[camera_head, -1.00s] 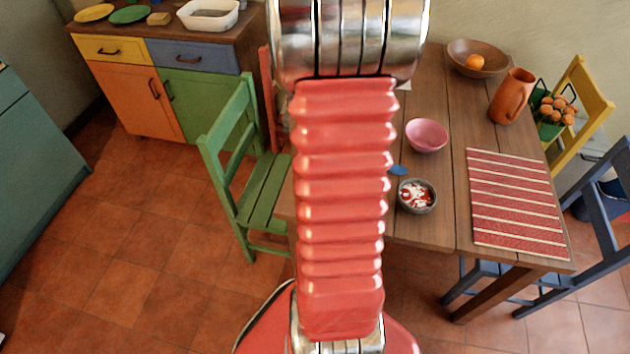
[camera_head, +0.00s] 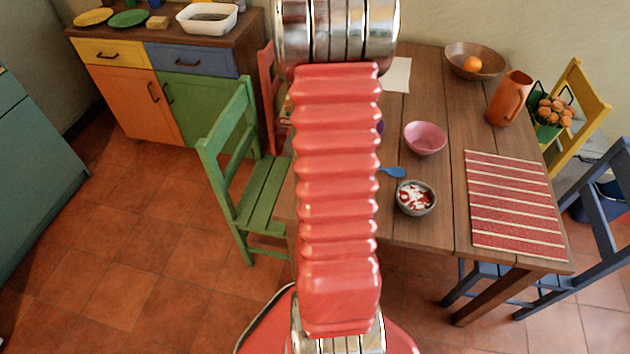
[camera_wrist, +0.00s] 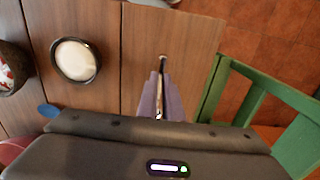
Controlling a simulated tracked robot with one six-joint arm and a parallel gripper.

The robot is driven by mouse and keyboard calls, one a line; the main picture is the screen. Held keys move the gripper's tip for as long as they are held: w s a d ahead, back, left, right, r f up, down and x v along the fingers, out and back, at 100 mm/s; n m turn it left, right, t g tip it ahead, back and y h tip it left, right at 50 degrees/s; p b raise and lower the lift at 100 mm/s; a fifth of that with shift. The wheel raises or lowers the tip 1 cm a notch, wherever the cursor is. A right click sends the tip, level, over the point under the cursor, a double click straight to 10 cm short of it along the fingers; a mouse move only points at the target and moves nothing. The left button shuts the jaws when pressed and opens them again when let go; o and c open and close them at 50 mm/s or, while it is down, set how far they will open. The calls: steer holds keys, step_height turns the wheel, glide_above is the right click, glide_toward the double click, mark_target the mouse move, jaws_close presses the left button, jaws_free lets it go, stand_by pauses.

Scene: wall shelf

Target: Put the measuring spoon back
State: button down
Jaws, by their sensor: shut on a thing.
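My gripper (camera_wrist: 161,90) shows in the wrist view with its two purple-grey fingers shut on a thin, partly metallic thing, which looks like the measuring spoon (camera_wrist: 163,59). Its small end sticks out past the fingertips over the wooden table (camera_wrist: 190,40), near the table's edge. Most of it is hidden between the fingers. A round dark-rimmed container with white contents (camera_wrist: 76,60) stands on the table left of the fingers. In the head view my arm hides the gripper and the held thing.
A green chair (camera_head: 240,165) stands close by the table edge. A blue spoon-like thing (camera_head: 392,172), a grey bowl with red and white contents (camera_head: 416,198), a pink bowl (camera_head: 425,138), a striped mat (camera_head: 510,200), a jug (camera_head: 508,98) and a wooden bowl (camera_head: 475,60) are on the table.

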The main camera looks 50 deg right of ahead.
steer(key=shift+f, duration=1.2)
steer(key=shift+f, duration=0.1)
steer(key=c, duration=1.9)
jaws_free()
step_height(320, 180, up, 12)
steer(key=shift+r, duration=0.15)
steer(key=shift+s, duration=0.1)
steer(key=shift+s, duration=0.15)
